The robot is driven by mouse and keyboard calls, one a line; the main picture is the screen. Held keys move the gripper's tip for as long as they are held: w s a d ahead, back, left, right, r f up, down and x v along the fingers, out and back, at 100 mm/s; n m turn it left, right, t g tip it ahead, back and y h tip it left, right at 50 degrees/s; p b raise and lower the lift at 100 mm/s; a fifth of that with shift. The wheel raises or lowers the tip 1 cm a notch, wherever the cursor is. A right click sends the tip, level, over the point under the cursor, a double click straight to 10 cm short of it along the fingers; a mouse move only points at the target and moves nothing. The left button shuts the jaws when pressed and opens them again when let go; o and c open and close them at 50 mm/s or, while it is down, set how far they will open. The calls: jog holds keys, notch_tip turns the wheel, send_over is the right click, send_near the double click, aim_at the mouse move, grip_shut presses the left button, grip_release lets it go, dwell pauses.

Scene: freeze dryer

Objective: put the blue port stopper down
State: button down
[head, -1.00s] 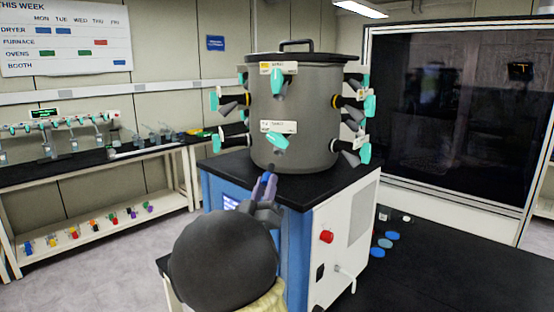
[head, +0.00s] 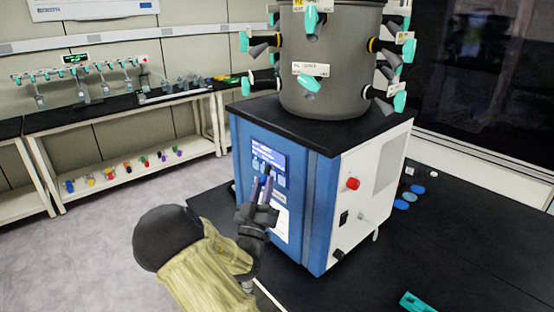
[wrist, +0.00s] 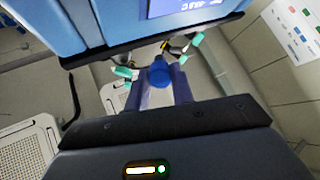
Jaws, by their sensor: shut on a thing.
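My gripper (head: 262,188) is in front of the blue freeze dryer's front panel, below its small screen (head: 262,150). In the wrist view its two fingers are shut on the blue port stopper (wrist: 160,72), which sits between the fingertips. In the head view the stopper is too small and too covered by the fingers to make out clearly. The stopper is held in the air, apart from the bench.
The freeze dryer (head: 285,215) carries a grey drum (head: 335,85) with teal-handled ports. Blue discs (head: 409,197) lie on the black bench (head: 440,245) at right. A teal object (head: 416,302) lies near the bottom edge. The bench between is largely clear.

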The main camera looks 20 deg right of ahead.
jog(key=s+a+f+n+t+y, duration=0.2)
jog(key=s+f, duration=0.3)
jog(key=f, duration=0.6)
jog(key=s+a+f+n+t+y, duration=0.1)
jog(key=s+a+f+y, duration=0.3)
jog(key=f, duration=0.8)
jog(key=shift+s+f+n+t+y, duration=0.25)
jog(key=shift+s+n+t+y, duration=0.15)
jog(key=shift+s+y, duration=0.35)
jog(key=shift+s, duration=0.1)
